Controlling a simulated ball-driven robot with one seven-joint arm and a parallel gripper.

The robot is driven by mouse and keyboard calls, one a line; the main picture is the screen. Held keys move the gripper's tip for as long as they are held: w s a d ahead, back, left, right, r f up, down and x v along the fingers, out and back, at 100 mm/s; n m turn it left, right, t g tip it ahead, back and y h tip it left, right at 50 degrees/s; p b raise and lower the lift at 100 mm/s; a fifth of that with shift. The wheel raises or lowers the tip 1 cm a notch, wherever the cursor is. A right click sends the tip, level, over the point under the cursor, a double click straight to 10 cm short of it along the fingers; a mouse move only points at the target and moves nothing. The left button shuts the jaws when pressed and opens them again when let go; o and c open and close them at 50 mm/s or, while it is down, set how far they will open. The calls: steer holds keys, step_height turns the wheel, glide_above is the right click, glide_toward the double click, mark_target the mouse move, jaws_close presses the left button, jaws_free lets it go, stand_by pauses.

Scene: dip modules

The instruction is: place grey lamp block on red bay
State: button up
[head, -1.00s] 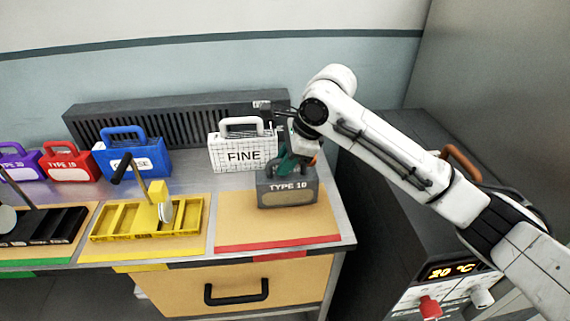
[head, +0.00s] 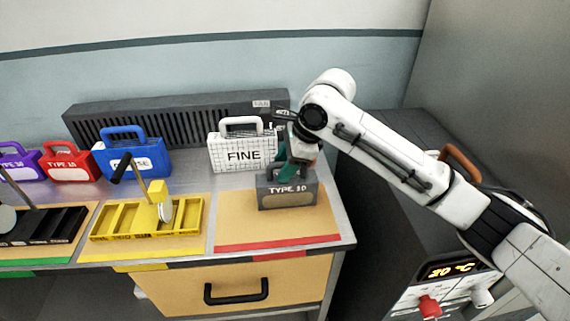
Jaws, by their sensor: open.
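The grey lamp block (head: 288,199), labelled TYPE 10, stands upright on the red bay (head: 240,231), a tan board with a red front strip. It sits toward the back right of that board. My gripper (head: 287,170) is open, just above the block around its handle area. The fingers and arm partly hide the handle, so I cannot tell whether they touch it.
A white FINE block (head: 243,153) stands behind and left of the grey block. A yellow tray (head: 148,222) is to the left, with blue (head: 131,160), red (head: 69,168) and purple (head: 20,166) blocks behind. A dark machine (head: 393,230) stands right of the bench.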

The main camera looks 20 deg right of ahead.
steer(key=v, duration=1.2)
stand_by(1.5)
